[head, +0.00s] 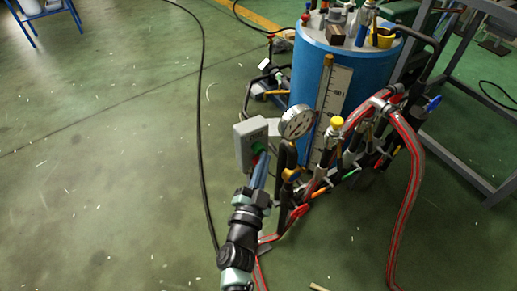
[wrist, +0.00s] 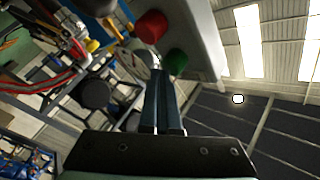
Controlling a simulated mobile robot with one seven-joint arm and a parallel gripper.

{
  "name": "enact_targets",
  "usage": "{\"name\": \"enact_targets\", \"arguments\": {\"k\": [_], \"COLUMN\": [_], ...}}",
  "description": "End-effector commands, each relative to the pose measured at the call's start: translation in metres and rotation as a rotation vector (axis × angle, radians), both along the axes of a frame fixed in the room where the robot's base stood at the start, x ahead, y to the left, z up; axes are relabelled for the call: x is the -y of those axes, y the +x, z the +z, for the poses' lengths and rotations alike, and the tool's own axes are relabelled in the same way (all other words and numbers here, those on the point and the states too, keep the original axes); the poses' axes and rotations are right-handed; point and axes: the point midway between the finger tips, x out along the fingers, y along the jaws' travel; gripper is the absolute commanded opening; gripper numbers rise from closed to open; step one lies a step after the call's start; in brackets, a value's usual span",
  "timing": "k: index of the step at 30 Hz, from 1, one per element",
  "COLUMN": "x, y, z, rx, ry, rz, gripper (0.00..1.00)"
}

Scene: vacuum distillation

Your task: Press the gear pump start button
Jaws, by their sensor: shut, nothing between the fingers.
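The grey control box (head: 247,143) stands left of the pressure gauge in the head view. In the wrist view the box (wrist: 203,30) fills the upper middle. It carries a red button (wrist: 151,27) and a green button (wrist: 175,62). The green button also shows in the head view (head: 258,147), partly covered by my gripper. My gripper (head: 261,160) is shut and empty. In the wrist view its fingertips (wrist: 164,74) are at the lower left edge of the green button. I cannot tell whether they touch it.
A round gauge (head: 297,122) is close to the right of the box. Behind it stands a blue tank (head: 305,72) with a scale. Red hoses (head: 412,190) and valves crowd the right side. A black cable (head: 201,120) crosses the floor; the green floor at left is mostly clear.

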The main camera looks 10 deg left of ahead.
Motion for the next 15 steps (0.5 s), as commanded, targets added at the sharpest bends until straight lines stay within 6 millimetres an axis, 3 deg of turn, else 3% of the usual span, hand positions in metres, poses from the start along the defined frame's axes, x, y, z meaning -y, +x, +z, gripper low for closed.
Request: {"name": "enact_targets", "arguments": {"k": [15], "x": [0.0063], "y": [-0.0092], "z": [-0.0001], "rx": [-0.001], "ry": [0.000], "rz": [0.001], "gripper": [0.00]}}
